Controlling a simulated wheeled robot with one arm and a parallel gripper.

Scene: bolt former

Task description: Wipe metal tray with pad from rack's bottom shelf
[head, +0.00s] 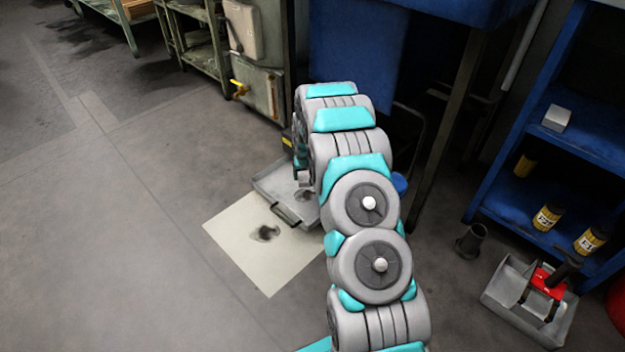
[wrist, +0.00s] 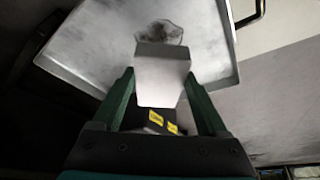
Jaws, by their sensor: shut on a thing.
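The metal tray (head: 268,184) lies on the floor beside and partly hidden by my arm, a handle on its near side. It fills the upper part of the wrist view (wrist: 85,45), with a dark smudge (wrist: 160,31) on its bottom. My gripper (wrist: 162,88) is shut on a pale block-shaped pad (wrist: 161,76), one green finger on each side. The pad is over the tray, its far edge at the smudge. I cannot tell whether it touches the tray. In the head view my arm mostly hides the gripper.
A pale sheet (head: 270,262) with a dark stain lies under the tray's near side. A blue rack (head: 505,170) at right holds a white block (head: 556,118) and yellow-labelled containers (head: 546,217). A grey bin (head: 508,298) stands before it. A table leg (head: 440,150) stands behind my arm. Floor at left is clear.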

